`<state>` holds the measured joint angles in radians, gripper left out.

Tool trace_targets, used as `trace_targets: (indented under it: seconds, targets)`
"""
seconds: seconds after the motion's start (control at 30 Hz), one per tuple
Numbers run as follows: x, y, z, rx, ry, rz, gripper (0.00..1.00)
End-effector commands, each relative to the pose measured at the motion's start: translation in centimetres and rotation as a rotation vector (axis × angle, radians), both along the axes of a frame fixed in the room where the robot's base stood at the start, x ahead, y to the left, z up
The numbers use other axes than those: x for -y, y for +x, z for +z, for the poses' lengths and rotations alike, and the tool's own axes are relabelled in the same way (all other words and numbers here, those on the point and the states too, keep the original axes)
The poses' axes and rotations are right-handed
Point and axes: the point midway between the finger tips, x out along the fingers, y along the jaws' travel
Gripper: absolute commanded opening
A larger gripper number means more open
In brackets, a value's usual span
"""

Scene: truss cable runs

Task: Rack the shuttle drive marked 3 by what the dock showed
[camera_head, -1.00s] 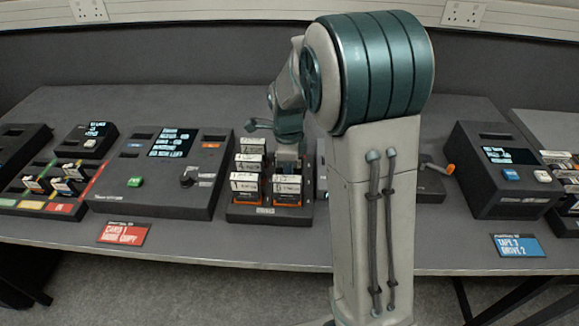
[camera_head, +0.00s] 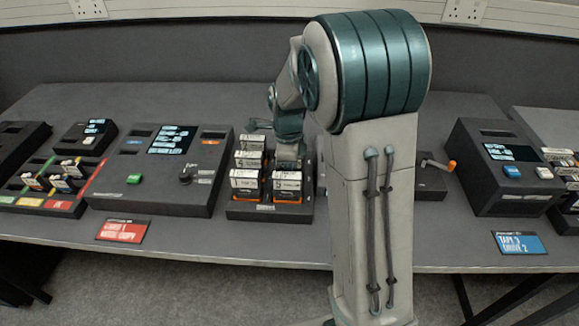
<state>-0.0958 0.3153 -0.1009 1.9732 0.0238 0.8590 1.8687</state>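Several white-labelled drives (camera_head: 245,181) stand upright in a dark rack (camera_head: 268,210) with orange slot edges at the middle of the bench. My gripper (camera_head: 288,155) is at the back right of this rack, just above or among the drives. Its fingertips are hidden, and I cannot tell whether it holds anything. A large dock-like unit (camera_head: 150,195) with a lit screen (camera_head: 173,140) and a green button (camera_head: 134,179) stands left of the rack; its screen text is not readable.
A sorting tray (camera_head: 45,190) with coloured strips and small cartridges is at the left. A second console (camera_head: 505,170) stands at the right. A red card (camera_head: 122,230) and a blue card (camera_head: 520,243) mark the front edge. My arm hides the bench right of the rack.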

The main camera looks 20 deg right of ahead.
Motion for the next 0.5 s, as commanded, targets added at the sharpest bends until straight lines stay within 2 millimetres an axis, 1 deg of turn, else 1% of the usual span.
trace_targets:
  seconds: [0.43, 0.47, 0.5]
  targets:
    - [0.01, 0.03, -0.22, 0.001, 0.0, 0.0, 0.0]
    - [0.01, 0.03, -0.22, 0.001, 0.0, 0.0, 0.28]
    - [0.01, 0.03, -0.22, 0.001, 0.0, 0.0, 0.39]
